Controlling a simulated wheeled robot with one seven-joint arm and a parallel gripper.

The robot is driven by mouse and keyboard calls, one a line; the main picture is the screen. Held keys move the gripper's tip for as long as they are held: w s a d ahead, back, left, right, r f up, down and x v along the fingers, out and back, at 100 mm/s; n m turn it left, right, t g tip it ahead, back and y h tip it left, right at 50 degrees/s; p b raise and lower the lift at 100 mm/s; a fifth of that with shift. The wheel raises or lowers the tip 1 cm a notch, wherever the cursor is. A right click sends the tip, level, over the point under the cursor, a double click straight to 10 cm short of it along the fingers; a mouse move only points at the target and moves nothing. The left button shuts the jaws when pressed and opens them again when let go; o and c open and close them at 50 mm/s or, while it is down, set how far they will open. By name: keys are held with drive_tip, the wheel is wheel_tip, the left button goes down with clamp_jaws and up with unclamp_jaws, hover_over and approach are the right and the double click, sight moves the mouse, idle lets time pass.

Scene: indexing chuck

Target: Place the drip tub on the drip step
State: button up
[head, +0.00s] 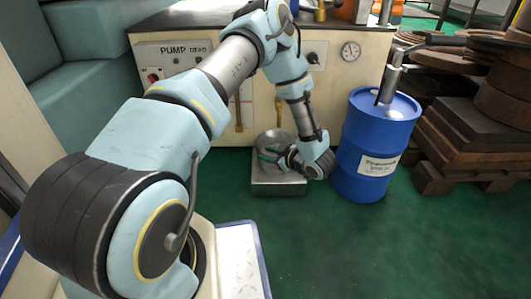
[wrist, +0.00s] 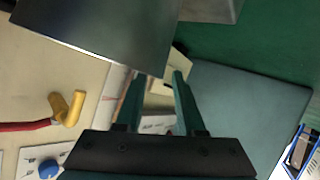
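In the head view a round grey metal vessel, which looks like the drip tub (head: 274,138), is at the foot of the pump cabinet. It sits on or just behind a low square metal block, which looks like the drip step (head: 278,189). My gripper (head: 264,155) is in front of the vessel and hides part of it. In the wrist view my gripper (wrist: 160,88) has its two teal fingers apart, with nothing seen between them. A large smooth grey metal surface fills the upper left, close to the fingertips; I cannot tell whether they touch it.
The pump cabinet (head: 222,99) stands behind, with a gauge and brass pipes on its front. A blue drum (head: 370,140) with a hand pump stands close to the right of my wrist. Stacked pallets (head: 465,150) are farther right. The green floor in front is clear.

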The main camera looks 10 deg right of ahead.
drive_tip(key=p+v, duration=0.5)
drive_tip(key=v, duration=0.5)
drive_tip(key=w+a+r+m+g+h, duration=0.2)
drive_tip(key=w+r+m+h, duration=0.3)
drive_tip(key=w+r+h, duration=0.55)
drive_tip(key=s+a+r+m+g+y, duration=0.1)
drive_tip(key=s+a+r+m+g, duration=0.1)
drive_tip(key=s+a+r, duration=0.2)
drive_tip(key=s+a+r+m+g+y, duration=0.1)
drive_tip(key=s+a+r+m+g, duration=0.1)
drive_tip(key=s+a+r, duration=0.3)
drive_tip(key=s+a+r+m+g+y, duration=0.1)
drive_tip(key=s+a+r+m+g, duration=0.1)
drive_tip(key=s+a+r, duration=0.3)
drive_tip(key=s+a+g, duration=0.1)
drive_tip(key=s+a, duration=0.3)
drive_tip(key=a, duration=0.6)
drive_tip(key=shift+s+g+y, duration=0.3)
drive_tip(key=shift+y, duration=0.05)
wheel_tip(320, 180, up, 47)
drive_tip(key=p, duration=4.7)
drive_tip(key=shift+r, duration=0.2)
